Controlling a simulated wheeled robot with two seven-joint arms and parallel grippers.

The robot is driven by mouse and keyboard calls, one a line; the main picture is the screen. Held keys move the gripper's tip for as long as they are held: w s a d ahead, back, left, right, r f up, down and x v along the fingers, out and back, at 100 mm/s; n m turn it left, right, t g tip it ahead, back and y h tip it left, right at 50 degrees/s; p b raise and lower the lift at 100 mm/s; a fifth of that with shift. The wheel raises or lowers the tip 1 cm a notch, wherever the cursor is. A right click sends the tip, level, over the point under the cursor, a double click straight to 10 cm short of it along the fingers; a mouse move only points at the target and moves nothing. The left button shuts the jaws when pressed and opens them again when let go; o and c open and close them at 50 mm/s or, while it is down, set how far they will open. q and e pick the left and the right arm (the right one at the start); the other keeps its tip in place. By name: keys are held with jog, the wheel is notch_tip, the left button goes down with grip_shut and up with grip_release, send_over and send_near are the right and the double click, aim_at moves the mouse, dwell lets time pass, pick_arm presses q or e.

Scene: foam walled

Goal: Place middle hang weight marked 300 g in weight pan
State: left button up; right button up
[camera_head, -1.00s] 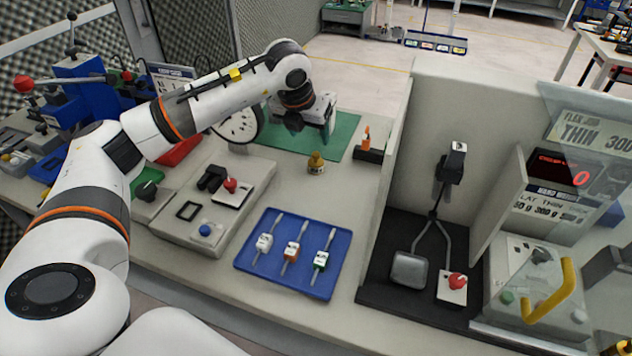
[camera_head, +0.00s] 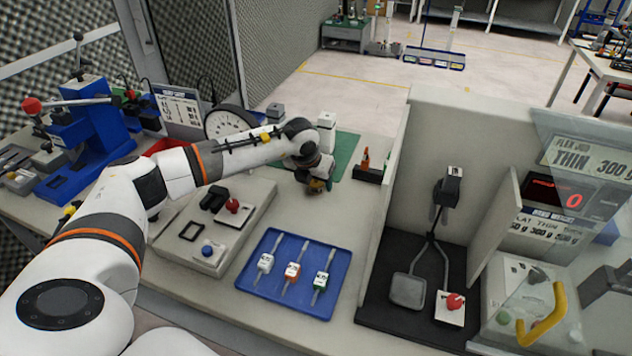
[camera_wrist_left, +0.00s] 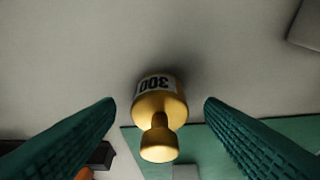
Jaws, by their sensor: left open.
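The brass hang weight (camera_head: 318,185) stands on the bench just in front of the green mat, partly covered by my left gripper (camera_head: 312,172). In the left wrist view it is a gold knobbed weight (camera_wrist_left: 160,105) with an upside-down "300" label. My left gripper (camera_wrist_left: 159,106) is open, its two green ridged fingers on either side of the weight, with a gap at each side. The weight pan (camera_head: 408,291) is a grey square plate hanging on a forked hanger inside the walled booth at the right. It looks empty. My right gripper does not show.
A blue tray (camera_head: 258,287) with several labelled tools lies before the booth. A control box (camera_head: 222,250) with knobs stands left of it. The booth's pale left wall (camera_head: 388,185) rises between weight and pan. A red-knobbed switch (camera_head: 452,303) is beside the pan.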

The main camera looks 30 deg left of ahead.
pick_arm(q)
jog(key=shift+w+f, duration=0.1)
jog(key=shift+f, duration=0.15)
jog(key=shift+r, duration=0.15)
jog(key=c, duration=1.4)
